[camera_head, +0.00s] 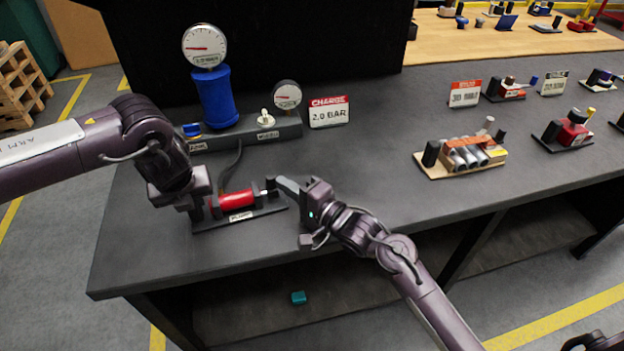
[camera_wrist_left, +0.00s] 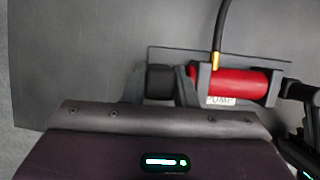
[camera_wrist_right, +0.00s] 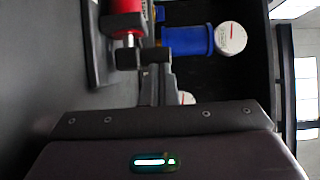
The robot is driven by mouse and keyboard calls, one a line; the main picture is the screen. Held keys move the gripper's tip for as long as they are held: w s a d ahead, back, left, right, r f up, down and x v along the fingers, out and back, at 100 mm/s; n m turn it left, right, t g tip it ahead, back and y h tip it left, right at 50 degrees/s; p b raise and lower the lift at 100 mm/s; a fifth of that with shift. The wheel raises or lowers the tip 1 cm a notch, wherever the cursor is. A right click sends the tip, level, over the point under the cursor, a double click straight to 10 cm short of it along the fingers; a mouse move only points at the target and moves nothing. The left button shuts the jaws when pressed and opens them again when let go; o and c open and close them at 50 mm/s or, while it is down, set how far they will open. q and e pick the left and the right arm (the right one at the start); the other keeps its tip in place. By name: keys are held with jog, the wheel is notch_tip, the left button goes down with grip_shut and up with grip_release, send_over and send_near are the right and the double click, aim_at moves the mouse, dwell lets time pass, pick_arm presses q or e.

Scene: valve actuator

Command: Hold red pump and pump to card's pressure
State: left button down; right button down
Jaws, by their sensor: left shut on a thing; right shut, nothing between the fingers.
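The red pump (camera_head: 232,200) lies on a black base near the table's front left, with a "PUMP" label on its front. My left gripper (camera_head: 198,207) is shut at the pump's left end, on the black end block (camera_wrist_left: 160,82). My right gripper (camera_head: 283,184) is shut and empty, its fingertips beside the black handle (camera_head: 271,187) at the pump's right end; contact is unclear. The handle also shows in the right wrist view (camera_wrist_right: 126,55). The card (camera_head: 329,112) reads "CHARGE 2.0 BAR". A large round gauge (camera_head: 205,46) tops the blue cylinder (camera_head: 216,97); its needle points left.
A smaller gauge (camera_head: 287,95) and a white valve knob (camera_head: 266,116) sit on the grey manifold (camera_head: 240,133) behind the pump. A dark hose links pump and manifold. The middle table is clear.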

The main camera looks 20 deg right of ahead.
pick_arm(q)
jog(key=shift+s+d+f, duration=0.1)
jog(key=shift+f, duration=0.05)
pick_arm(e)
jog(key=shift+s+d, duration=0.1)
jog(key=shift+d, duration=0.2)
jog(key=d, duration=0.3)
jog(key=shift+s, duration=0.25)
jog(key=v, duration=1)
jog(key=shift+d, duration=0.1)
dwell(0.6)
pick_arm(q)
jog(key=c, duration=1.1)
grip_release()
